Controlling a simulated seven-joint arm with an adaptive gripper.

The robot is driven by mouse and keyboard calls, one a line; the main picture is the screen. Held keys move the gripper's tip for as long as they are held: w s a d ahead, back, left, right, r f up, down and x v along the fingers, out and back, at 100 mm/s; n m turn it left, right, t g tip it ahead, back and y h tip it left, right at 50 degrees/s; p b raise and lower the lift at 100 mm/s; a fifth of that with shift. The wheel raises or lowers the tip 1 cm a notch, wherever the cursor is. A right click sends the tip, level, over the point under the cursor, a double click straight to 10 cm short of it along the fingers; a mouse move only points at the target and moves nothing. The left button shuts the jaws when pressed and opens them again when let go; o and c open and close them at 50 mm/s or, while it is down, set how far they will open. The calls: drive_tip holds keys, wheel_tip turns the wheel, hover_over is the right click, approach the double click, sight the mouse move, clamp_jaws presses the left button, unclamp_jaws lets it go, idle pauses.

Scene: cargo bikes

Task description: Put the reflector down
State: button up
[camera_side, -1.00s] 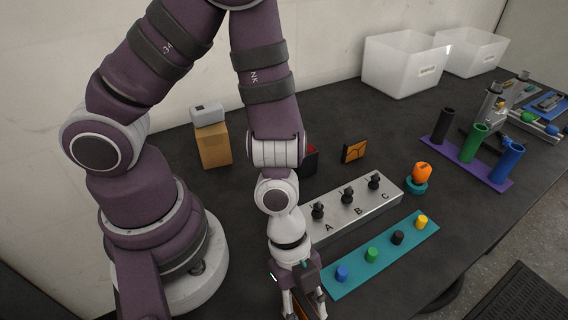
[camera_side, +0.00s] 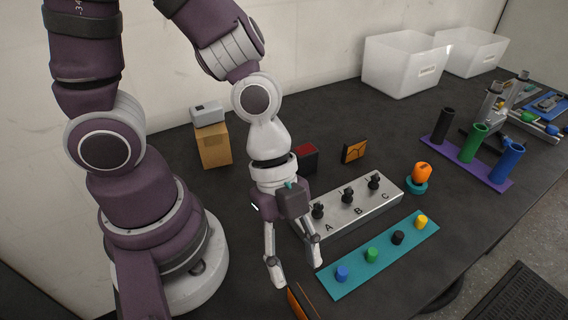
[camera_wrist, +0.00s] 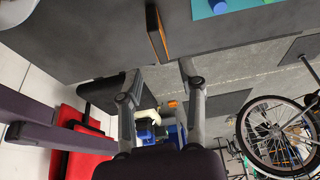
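An orange-faced dark block, which looks like the reflector (camera_side: 297,303), stands on the dark table at the bottom edge of the side view, partly cut off. In the wrist view the reflector (camera_wrist: 158,42) is near the top, close to the table edge. My gripper (camera_side: 296,271) is above it with its fingers apart and nothing between them. In the wrist view my gripper (camera_wrist: 161,75) is also open and empty, with the reflector beyond the fingertips and clear of them.
A teal strip (camera_side: 337,286) with several coloured pegs lies right of the reflector. Behind it is a silver block (camera_side: 335,226) with black knobs. Another orange-faced block (camera_side: 354,151) and a red-topped black box (camera_side: 306,158) stand farther back. The table edge is close by.

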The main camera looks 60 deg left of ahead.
drive_tip(key=w+a+r+n+t+y, duration=0.3)
drive_tip(key=a+r+n, duration=0.9)
drive_tip(key=n, duration=0.6)
drive_tip(key=a+t+y, duration=0.1)
drive_tip(key=a+t, duration=0.1)
drive_tip(key=shift+w+t, duration=0.2)
drive_tip(key=shift+t, duration=0.1)
